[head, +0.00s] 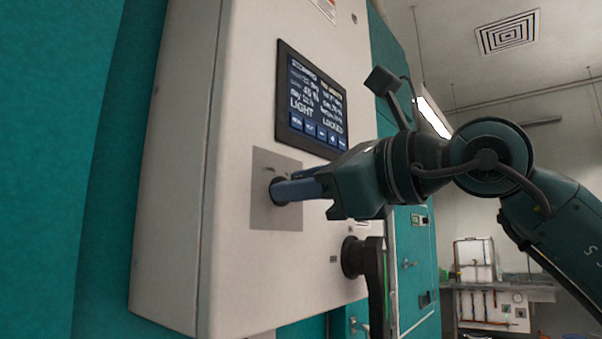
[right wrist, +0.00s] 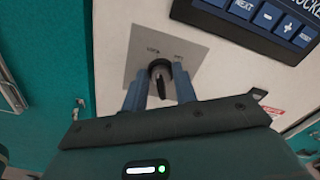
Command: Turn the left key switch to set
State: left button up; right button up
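One key switch (right wrist: 160,70) is in view, on a grey plate (head: 262,212) below the screen of a pale control box. It is round and dark, with a dark key standing out of it. My right gripper (right wrist: 159,88) reaches the switch from the right in the head view, its two blue fingers on either side of the key. In the right wrist view the fingers stand apart with gaps beside the key, so it looks open. The screen (head: 311,104) shows "LOCKED". My left gripper is not in view.
A black door handle (head: 374,275) on a round mount sticks out below and right of the switch, under my right gripper. Teal chamber walls (head: 40,150) flank the box. A bench (head: 500,290) with a white container stands in the far background.

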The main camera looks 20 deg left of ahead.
jog(key=shift+a, duration=0.15)
grip_shut()
